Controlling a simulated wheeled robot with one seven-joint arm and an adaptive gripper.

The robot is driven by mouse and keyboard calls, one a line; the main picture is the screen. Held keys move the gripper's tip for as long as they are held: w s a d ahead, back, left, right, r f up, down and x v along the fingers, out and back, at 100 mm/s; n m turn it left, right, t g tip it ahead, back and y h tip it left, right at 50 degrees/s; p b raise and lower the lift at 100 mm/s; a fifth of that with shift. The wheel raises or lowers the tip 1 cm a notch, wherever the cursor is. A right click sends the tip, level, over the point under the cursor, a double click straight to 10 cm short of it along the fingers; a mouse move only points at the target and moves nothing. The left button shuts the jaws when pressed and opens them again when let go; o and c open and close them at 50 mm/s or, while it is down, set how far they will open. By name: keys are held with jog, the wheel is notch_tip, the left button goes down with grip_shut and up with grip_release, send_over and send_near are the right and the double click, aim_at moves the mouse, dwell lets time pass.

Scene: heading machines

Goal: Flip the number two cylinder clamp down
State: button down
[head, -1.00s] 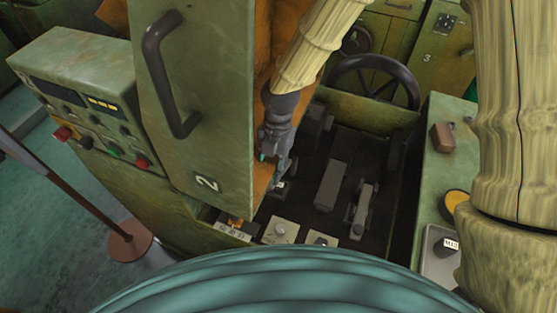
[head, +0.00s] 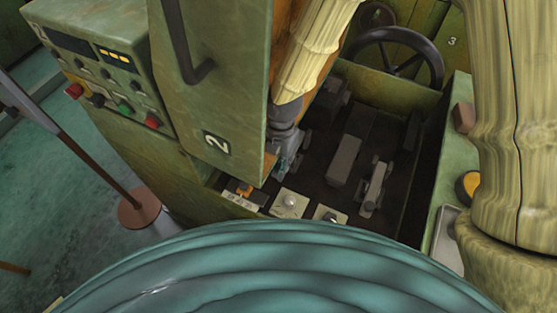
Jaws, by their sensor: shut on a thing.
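The number two machine has a green door panel marked 2 (head: 217,143) raised over its dark open bay (head: 320,180). My gripper (head: 284,168) is inside the bay, just right of the door's lower edge. It is shut on a small grey part, which I take to be the cylinder clamp (head: 279,175). The fingers and the door edge hide most of that part, so its tilt is unclear. Other grey clamp-like pieces stand in the bay to the right: a long block (head: 344,160) and a jointed lever (head: 374,188).
A control box (head: 100,80) with coloured buttons is at the left. A black handwheel (head: 395,62) stands behind the bay. Small light plates with knobs (head: 290,203) line the bay's front. A green ledge (head: 447,150) borders the right.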

jog(key=shift+s+f, duration=0.35)
jog(key=shift+f, duration=0.05)
jog(key=c, duration=1.2)
grip_release()
jog(key=shift+w, duration=0.1)
jog(key=shift+o, duration=0.2)
jog(key=shift+r, duration=0.1)
jog(key=shift+w, duration=0.1)
jog(key=shift+w+r, duration=0.1)
jog(key=shift+r, duration=0.4)
notch_tip(320, 180, up, 11)
jog(key=w, duration=0.1)
jog(key=shift+d, duration=0.4)
jog(key=shift+w+f, duration=0.1)
jog(key=shift+f, duration=0.05)
